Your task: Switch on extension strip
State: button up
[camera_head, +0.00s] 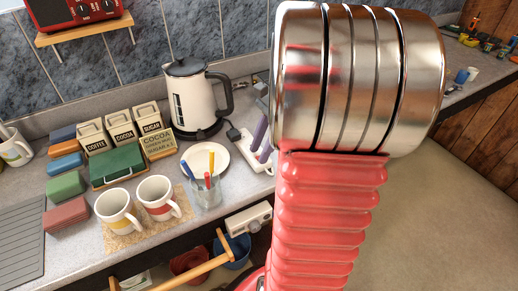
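A white extension strip (248,153) lies on the grey worktop, to the right of the white plate. A dark plug (233,134) and lead are at its far end. A purple item lies over or beside its right side. Part of the strip may be hidden behind my red and metal arm, which fills the middle right of the view. I cannot make out its switch or whether it is lit. My gripper does not show in this view.
A cream kettle (194,97) stands behind the strip. A glass of pens (206,188), a white plate (205,159) and two mugs (118,212) stand to its left. A white box with a round fitting (249,219) is at the worktop's front edge. Open floor lies right.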

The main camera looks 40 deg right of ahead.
jog(key=shift+f, duration=0.1)
jog(key=shift+c, duration=0.5)
grip_shut()
jog(key=shift+a, duration=0.1)
jog(key=shift+w+a+g+h, duration=0.1)
jog(key=shift+a+g+h, duration=0.1)
jog(key=shift+h, duration=0.5)
jog(key=shift+a+g+h, duration=0.15)
jog(key=shift+g+h, duration=0.05)
jog(key=shift+h, duration=0.5)
jog(key=shift+o, duration=0.5)
grip_release()
